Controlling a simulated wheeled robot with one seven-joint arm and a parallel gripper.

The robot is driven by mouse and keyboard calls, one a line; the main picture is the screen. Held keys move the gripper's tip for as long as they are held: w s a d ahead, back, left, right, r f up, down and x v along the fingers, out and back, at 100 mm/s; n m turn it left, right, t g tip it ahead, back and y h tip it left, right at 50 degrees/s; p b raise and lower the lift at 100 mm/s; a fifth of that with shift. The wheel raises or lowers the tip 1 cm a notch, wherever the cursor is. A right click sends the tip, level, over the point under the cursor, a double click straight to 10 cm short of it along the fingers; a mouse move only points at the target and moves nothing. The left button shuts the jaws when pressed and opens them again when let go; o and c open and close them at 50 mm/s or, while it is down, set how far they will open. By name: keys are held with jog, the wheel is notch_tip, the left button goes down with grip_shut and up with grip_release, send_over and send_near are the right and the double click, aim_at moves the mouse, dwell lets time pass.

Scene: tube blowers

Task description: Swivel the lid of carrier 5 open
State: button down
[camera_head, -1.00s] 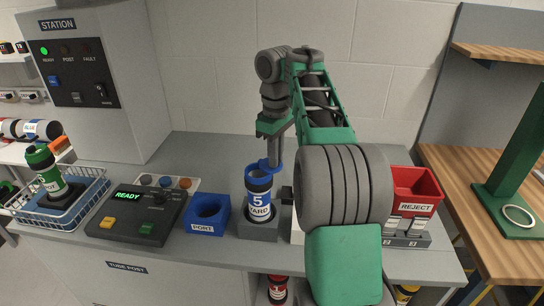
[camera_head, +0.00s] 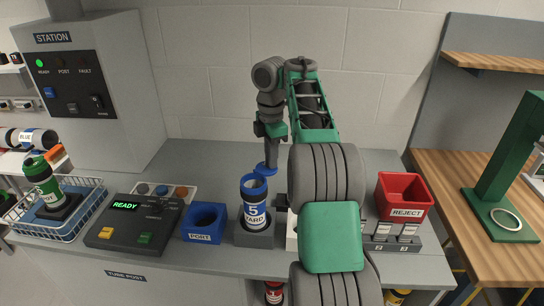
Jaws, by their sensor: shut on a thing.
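Carrier 5 (camera_head: 255,212) is a dark tube with a blue top ring and a white label reading "5 YARD". It stands upright in a grey holder (camera_head: 252,237) on the counter. Its mouth looks uncovered and dark inside. Its blue lid (camera_head: 262,171) lies swung out behind and slightly right of the mouth, at about rim height. My gripper (camera_head: 271,164) points down from above and is shut at the lid; the exact grip is too small to see. My arm covers the area right of the carrier.
A blue PORT block (camera_head: 205,222) and a control panel (camera_head: 133,222) reading READY stand left of carrier 5. A wire basket (camera_head: 60,222) with a green carrier (camera_head: 42,180) is farther left. A red REJECT bin (camera_head: 403,194) is on the right. The counter behind the carrier is clear.

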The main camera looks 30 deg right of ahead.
jog(key=shift+w+n+p, duration=0.5)
jog(key=shift+w+n, duration=0.1)
jog(key=shift+n, duration=0.7)
jog(key=c, duration=1.4)
grip_release()
jog(key=shift+c, duration=0.2)
notch_tip(320, 180, up, 8)
jog(key=p, duration=0.6)
jog(key=shift+f, duration=0.1)
